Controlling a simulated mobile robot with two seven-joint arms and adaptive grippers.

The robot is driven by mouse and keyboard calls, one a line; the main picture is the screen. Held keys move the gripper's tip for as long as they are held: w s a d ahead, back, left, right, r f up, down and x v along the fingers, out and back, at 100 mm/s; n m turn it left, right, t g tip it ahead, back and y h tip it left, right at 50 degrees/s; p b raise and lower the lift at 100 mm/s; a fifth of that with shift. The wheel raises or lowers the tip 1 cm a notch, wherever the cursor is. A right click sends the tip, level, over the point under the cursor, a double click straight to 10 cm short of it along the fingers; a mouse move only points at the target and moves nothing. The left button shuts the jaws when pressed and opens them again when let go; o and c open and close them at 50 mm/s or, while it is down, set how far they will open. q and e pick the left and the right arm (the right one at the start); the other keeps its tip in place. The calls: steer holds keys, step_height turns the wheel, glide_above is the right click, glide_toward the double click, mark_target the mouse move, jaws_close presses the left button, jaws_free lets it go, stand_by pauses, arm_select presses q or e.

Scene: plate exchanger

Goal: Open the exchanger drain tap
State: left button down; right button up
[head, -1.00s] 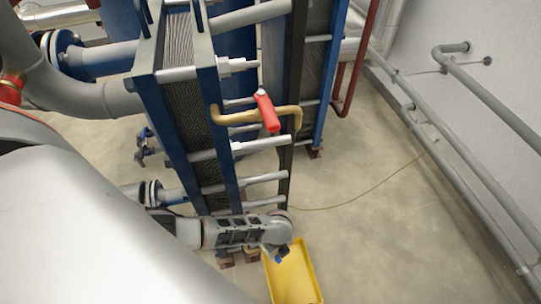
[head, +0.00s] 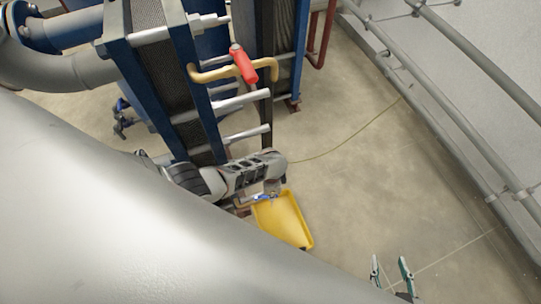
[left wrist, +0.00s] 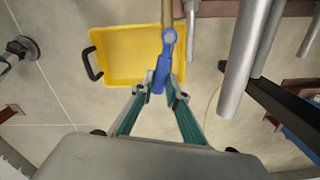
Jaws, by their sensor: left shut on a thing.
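The drain tap's blue lever (left wrist: 160,72) hangs under a brass pipe (left wrist: 167,14) in the left wrist view. My left gripper (left wrist: 159,90) is shut on the lever's lower end, with one teal finger on each side. In the head view, a small blue piece of the tap (head: 262,197) shows below my left forearm, beside the exchanger's foot; most of that gripper is hidden there. My right gripper (head: 392,272) is at the bottom right of the head view, its two fingers apart and empty, over bare floor. The plate exchanger (head: 205,112) stands at left centre.
A yellow tray (head: 284,222) lies on the floor under the tap. A red-handled valve (head: 243,64) sits on a brass pipe higher up. Metal rods (head: 247,134) stick out near my left arm. Wall pipes (head: 455,115) run along the right.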

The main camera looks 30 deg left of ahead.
arm_select(q)
steer(key=shift+w+a+n, duration=0.25)
steer(key=shift+w+n, duration=0.05)
steer(key=shift+n, duration=0.5)
steer(key=shift+w+a+n, duration=0.2)
steer(key=shift+w+n, duration=0.05)
steer(key=shift+n, duration=0.55)
steer(key=c, duration=2)
jaws_free()
steer(key=shift+w+a, duration=0.1)
steer(key=shift+r, duration=6)
